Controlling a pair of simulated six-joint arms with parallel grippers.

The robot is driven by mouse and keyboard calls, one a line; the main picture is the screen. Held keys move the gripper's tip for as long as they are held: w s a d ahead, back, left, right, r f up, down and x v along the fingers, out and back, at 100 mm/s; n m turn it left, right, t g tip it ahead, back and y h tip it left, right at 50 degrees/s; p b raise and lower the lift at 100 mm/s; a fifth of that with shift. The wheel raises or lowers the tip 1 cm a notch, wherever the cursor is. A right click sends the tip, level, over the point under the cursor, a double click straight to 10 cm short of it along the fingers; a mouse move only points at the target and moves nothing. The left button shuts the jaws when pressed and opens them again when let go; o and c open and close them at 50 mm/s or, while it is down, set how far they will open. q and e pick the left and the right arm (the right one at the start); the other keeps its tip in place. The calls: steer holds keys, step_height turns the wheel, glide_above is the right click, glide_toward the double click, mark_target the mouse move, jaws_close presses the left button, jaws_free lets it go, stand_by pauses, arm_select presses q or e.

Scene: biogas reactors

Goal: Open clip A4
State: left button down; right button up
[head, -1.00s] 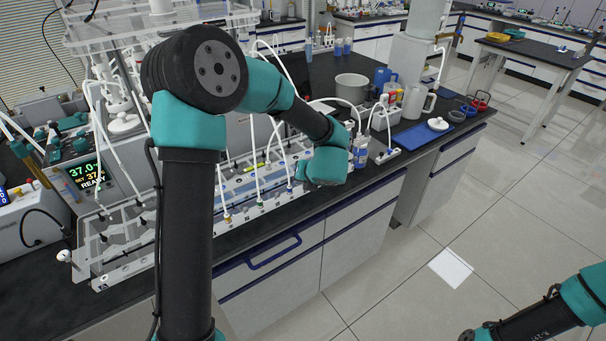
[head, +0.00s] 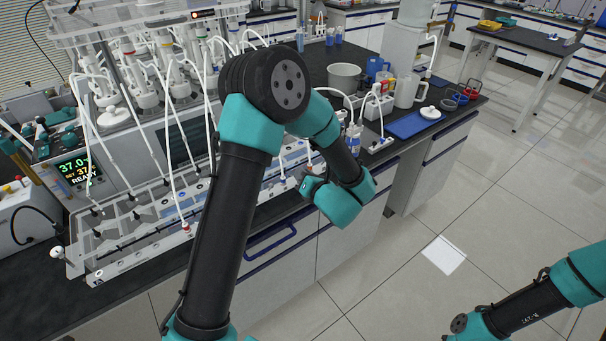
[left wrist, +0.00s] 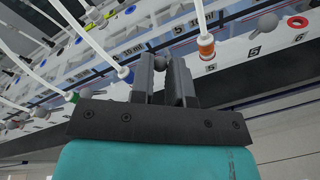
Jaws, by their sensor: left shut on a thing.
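My left gripper (head: 309,185) is at the front edge of the white rack (head: 133,262) on the bench. In the left wrist view, the left gripper (left wrist: 165,80) has its dark fingers closed on a small grey clip knob (left wrist: 160,63), mostly hidden between them. Whether this is clip A4 cannot be read. An orange fitting (left wrist: 206,46) with a white tube stands just right of the fingers. My right gripper is not in view.
White tubes run above the rack close to my left gripper. A grey pot (head: 344,78), a white jug (head: 407,92) and a blue tray (head: 413,125) stand further right. Open floor (head: 420,215) lies in front of the bench.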

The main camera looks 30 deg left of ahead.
arm_select(q)
steer(key=shift+f, duration=0.1)
steer(key=c, duration=1.1)
jaws_free()
steer(key=v, duration=1.7)
steer(key=shift+s+d, duration=0.15)
